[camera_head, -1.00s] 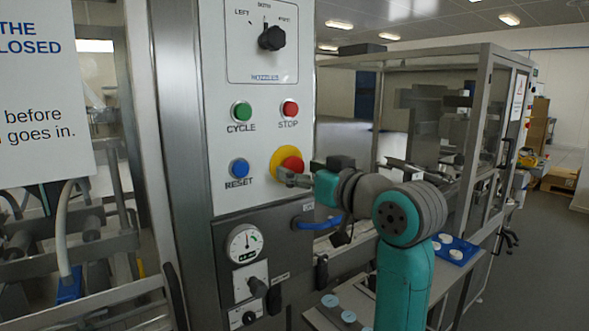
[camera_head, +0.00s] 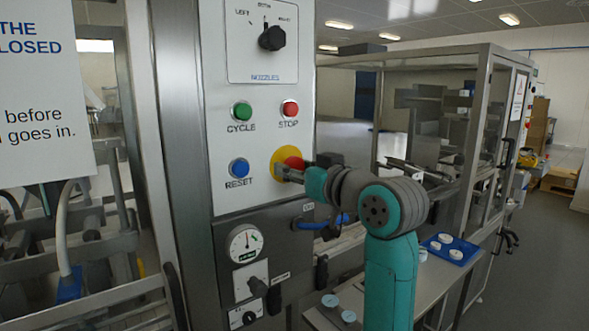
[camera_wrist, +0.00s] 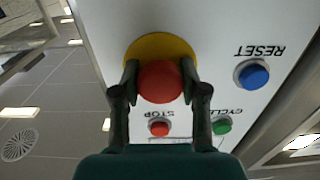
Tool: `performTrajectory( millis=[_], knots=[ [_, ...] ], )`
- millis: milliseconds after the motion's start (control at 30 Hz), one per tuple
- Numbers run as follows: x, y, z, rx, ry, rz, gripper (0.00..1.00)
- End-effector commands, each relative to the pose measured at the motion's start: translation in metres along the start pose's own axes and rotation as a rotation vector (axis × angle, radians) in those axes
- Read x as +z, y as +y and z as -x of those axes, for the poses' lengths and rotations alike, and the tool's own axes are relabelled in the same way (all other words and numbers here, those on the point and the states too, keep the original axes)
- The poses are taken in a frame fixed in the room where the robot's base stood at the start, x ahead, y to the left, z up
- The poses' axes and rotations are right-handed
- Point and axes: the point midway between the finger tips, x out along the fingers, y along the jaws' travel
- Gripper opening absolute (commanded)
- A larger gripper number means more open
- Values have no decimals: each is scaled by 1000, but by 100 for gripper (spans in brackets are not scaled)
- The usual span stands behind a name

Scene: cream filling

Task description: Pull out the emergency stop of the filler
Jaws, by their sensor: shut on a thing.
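The emergency stop is a red mushroom button (camera_head: 294,163) on a yellow round plate (camera_head: 280,158) at the lower right of the filler's white panel (camera_head: 214,60). My gripper (camera_head: 285,173) is at the button in the head view and covers its lower part. In the wrist view my gripper (camera_wrist: 160,84) has one finger on each side of the red button (camera_wrist: 160,82), shut on it. The yellow plate (camera_wrist: 158,45) shows behind the button. Whether the button is pushed in or out I cannot tell.
A green CYCLE button (camera_head: 242,111), a red STOP button (camera_head: 290,108) and a blue RESET button (camera_head: 239,168) sit close by on the panel. A black NOZZLES knob (camera_head: 272,38) is above. A pressure gauge (camera_head: 245,243) and a blue handle (camera_head: 322,222) are below.

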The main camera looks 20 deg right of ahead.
Motion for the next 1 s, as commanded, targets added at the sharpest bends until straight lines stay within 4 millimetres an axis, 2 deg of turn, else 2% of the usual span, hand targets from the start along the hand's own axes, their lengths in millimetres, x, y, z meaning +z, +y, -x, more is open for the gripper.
performTrajectory(
  millis=[167,367,400,500,833,1000],
  knots=[
    [0,0,14,0,1,0,0],
    [0,0,14,0,0,0,0],
    [0,0,14,0,-1,0,48],
    [0,0,14,0,0,0,70],
    [0,0,15,0,0,0,70],
    [0,1,31,2,2,1,70]
  ],
)
